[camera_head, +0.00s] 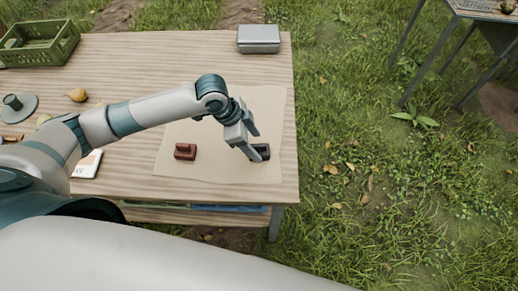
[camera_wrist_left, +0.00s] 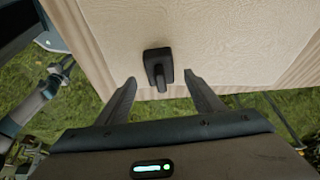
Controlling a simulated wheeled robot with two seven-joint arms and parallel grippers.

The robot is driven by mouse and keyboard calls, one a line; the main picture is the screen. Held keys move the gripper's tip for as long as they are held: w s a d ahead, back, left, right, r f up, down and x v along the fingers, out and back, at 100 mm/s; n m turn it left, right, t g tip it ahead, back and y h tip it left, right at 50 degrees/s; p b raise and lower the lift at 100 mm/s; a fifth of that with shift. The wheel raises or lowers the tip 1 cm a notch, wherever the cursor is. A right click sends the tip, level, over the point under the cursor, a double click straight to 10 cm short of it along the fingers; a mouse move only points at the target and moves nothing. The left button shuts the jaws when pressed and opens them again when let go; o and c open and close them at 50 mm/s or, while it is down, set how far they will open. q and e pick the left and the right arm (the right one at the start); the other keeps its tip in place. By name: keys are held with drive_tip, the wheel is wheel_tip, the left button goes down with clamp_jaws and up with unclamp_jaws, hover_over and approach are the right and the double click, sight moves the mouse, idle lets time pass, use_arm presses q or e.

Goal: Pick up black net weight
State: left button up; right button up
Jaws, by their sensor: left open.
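The black net weight (camera_head: 263,152) lies on a tan sheet (camera_head: 222,171) near the right edge of the wooden table. It is a dark block with a raised handle. My left gripper (camera_head: 252,150) is open above and beside it, and one finger partly hides it in the head view. In the left wrist view the black net weight (camera_wrist_left: 158,68) sits ahead of the fingertips, about midway between them. The open fingers (camera_wrist_left: 160,82) are empty. My right gripper does not show.
A red-brown weight (camera_head: 185,152) of similar shape lies left on the sheet. A grey box (camera_head: 259,39) stands at the table's back right. A green crate (camera_head: 40,48), a pear (camera_head: 77,95) and a grey-green dish (camera_head: 18,108) are at the left. Grass lies beyond the table's right edge.

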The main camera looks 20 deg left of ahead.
sight(257, 145)
use_arm(q)
drive_tip(key=shift+p+x, duration=0.4)
drive_tip(key=shift+x, duration=1.3)
drive_tip(key=shift+w, duration=0.1)
drive_tip(key=c, duration=1.4)
drive_tip(key=shift+o, duration=0.2)
drive_tip(key=shift+r, duration=0.1)
drive_tip(key=shift+r, duration=0.45)
drive_tip(key=r, duration=0.1)
drive_tip(key=r+b, duration=0.1)
drive_tip(key=r, duration=0.1)
drive_tip(key=shift+s+d+r+b, duration=0.15)
drive_tip(key=shift+s+d+b, duration=0.15)
drive_tip(key=shift+b, duration=0.1)
drive_tip(key=s+d+r+b, duration=0.1)
drive_tip(key=s+d+r, duration=0.3)
drive_tip(key=s, duration=0.6)
wheel_tip(257, 145, up, 3)
drive_tip(key=shift+d+f+b, duration=0.15)
drive_tip(key=shift+d+b, duration=0.25)
drive_tip(key=shift+w, duration=0.1)
